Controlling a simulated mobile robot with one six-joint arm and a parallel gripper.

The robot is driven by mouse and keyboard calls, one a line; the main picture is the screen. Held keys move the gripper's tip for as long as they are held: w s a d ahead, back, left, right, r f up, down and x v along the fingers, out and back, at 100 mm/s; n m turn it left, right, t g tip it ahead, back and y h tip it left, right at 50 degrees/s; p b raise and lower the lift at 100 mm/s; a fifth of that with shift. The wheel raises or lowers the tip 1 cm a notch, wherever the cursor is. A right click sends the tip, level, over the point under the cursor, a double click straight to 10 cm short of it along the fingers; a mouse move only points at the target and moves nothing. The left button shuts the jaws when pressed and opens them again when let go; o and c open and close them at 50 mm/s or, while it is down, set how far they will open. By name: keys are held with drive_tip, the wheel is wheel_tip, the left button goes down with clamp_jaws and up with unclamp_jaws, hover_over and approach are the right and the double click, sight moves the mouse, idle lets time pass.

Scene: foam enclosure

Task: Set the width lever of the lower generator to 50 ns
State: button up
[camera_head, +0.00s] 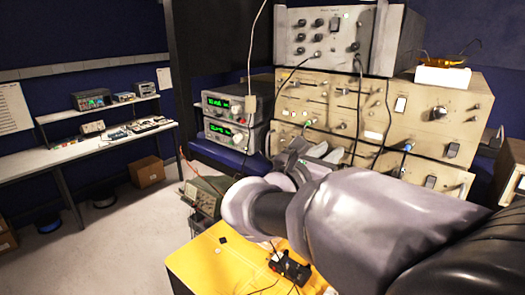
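Beige generators are stacked at the right of the head view. The upper one (345,98) and the lower one (385,160) carry rows of switches, sliders and knobs. The left part of the lower panel is largely hidden behind my wrist. I cannot pick out the width lever or read its markings at this size. My gripper (318,150) is in front of the lower left of the stack, close to the panel. Whether its fingers touch anything, and how far apart they are, does not show.
A grey instrument (325,40) tops the stack, with cables hanging down its front. Two power supplies (232,105) with green displays stand left of it. A yellow surface (200,265) with a small black device (290,268) lies below my arm. The floor (110,235) at left is mostly clear.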

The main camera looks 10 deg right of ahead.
drive_tip(key=shift+s, duration=0.1)
drive_tip(key=b+v, duration=0.2)
drive_tip(key=v, duration=1.5)
drive_tip(key=shift+a, duration=0.2)
drive_tip(key=shift+s+f, duration=0.1)
drive_tip(key=s+d+f+m+g+y+b, duration=0.4)
drive_tip(key=f+b, duration=0.3)
drive_tip(key=f, duration=0.6)
drive_tip(key=s+d+f+m+g+y+b, duration=0.1)
drive_tip(key=s+f+m+b, duration=0.5)
drive_tip(key=f, duration=0.6)
drive_tip(key=s+d+f+m+g+y+b, duration=0.35)
drive_tip(key=f+b, duration=0.45)
drive_tip(key=f, duration=0.5)
drive_tip(key=a+f+m+t+y+b, duration=0.3)
drive_tip(key=a+f+m+y+b, duration=0.4)
drive_tip(key=a+f+m+b, duration=0.4)
wheel_tip(320, 180, down, 5)
drive_tip(key=m+b, duration=0.3)
drive_tip(key=m, duration=0.2)
drive_tip(key=shift+s+y, duration=0.35)
drive_tip(key=shift+s, duration=0.05)
